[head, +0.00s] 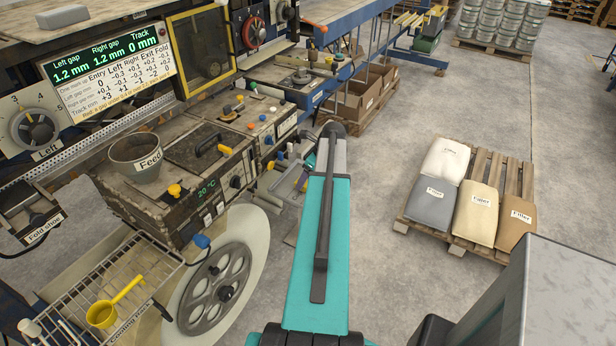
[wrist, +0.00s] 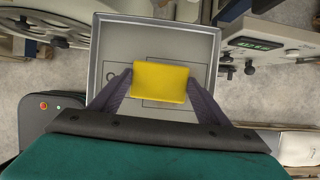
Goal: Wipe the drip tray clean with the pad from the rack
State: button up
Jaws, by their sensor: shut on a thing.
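My gripper (wrist: 160,90) is shut on a yellow pad (wrist: 160,82) in the wrist view, one finger on each side of it. Behind the pad is a shallow grey tray (wrist: 204,38) with a raised rim. Thin outlines, including a small circle, show on its floor. I cannot tell whether this is the drip tray, or whether the pad touches it. I see no clear spill on its bare parts. In the head view my arm hides most of the gripper, and the pad is not visible there. The wire cooling rack (head: 128,253) stands at the lower left.
A yellow scoop (head: 117,304) lies on the rack. A Feed pot (head: 136,157) stands on the machine. A large spoked wheel (head: 218,288) is below. A pallet with filler bags (head: 433,203) stands at the right.

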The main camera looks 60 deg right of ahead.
jog(key=shift+d+f+p, duration=0.1)
jog(key=shift+d+p, duration=0.35)
jog(key=shift+d, duration=1.5)
jog(key=shift+s+d+r+p, duration=0.1)
jog(key=shift+d+r+p, duration=0.15)
jog(key=shift+d, duration=0.8)
jog(key=shift+s+d+r+p, duration=0.1)
jog(key=shift+d+r+p, duration=0.15)
jog(key=shift+d, duration=0.8)
jog(key=shift+c, duration=0.2)
jog(key=shift+r, duration=0.1)
jog(key=shift+o, duration=0.2)
jog(key=shift+w+a+p, duration=0.15)
jog(key=shift+a+p, duration=0.25)
jog(key=shift+a, duration=1.6)
